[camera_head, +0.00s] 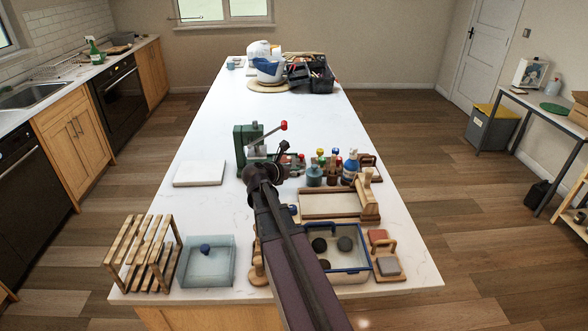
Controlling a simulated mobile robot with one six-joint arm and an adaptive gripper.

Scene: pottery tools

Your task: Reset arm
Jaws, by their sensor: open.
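My arm reaches up from the bottom edge over the long white island counter (205,135). Its dark end, with my gripper (283,150), is small and partly hidden by my own wrist. It is near the green press (243,143) with a red-knobbed lever. My gripper is open, and I see nothing held in it. The fingers are too small to make out clearly.
A white slab (200,173), wooden rack (145,253), glass tray (206,262) and blue-rimmed tray (350,275) surround my arm. Several bottles (350,167) and a wooden-framed board (330,205) stand to its right. The counter's middle stretch beyond the press is clear.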

